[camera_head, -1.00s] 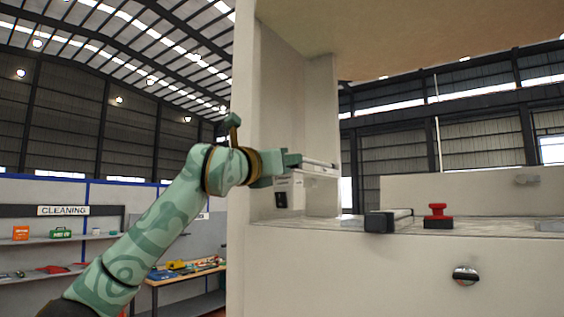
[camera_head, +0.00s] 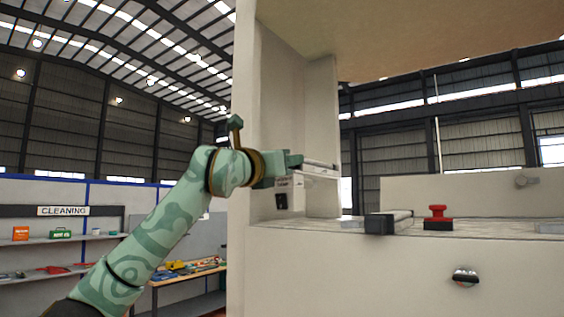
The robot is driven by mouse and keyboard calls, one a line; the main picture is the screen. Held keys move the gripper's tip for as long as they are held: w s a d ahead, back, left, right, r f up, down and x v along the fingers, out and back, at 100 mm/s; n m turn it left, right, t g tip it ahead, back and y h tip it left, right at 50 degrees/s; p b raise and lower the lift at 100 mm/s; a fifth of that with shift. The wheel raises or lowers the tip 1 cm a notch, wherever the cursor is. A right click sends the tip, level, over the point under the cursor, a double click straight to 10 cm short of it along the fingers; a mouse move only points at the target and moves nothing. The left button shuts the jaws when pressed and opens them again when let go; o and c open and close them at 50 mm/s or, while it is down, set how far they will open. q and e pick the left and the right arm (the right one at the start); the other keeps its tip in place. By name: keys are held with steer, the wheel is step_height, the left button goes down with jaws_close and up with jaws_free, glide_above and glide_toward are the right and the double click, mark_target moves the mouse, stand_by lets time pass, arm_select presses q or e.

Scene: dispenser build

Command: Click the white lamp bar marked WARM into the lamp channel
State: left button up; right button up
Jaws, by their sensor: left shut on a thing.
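My left gripper (camera_head: 293,161) is in the upper middle, in front of the white side wall of the dispenser (camera_head: 280,75). It is shut on a thin white bar (camera_head: 318,168), which sticks out to the right, roughly level. I take this for the lamp bar; no WARM marking is readable. The bar is in the air above the dispenser's counter. The lamp channel cannot be made out. My right gripper is not in view.
On the counter lie a white bar with a dark end block (camera_head: 380,223) and a red knob on a dark base (camera_head: 438,217). A round metal knob (camera_head: 465,275) is on the front. A dark-and-white fitting (camera_head: 282,199) is on the side wall. Shelves stand far left.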

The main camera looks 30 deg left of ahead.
arm_select(q)
steer(key=shift+w+f, duration=0.1)
steer(key=shift+f, duration=0.05)
steer(key=o, duration=1.3)
steer(key=shift+c, duration=0.2)
steer(key=o, duration=0.5)
steer(key=shift+w+d, duration=0.1)
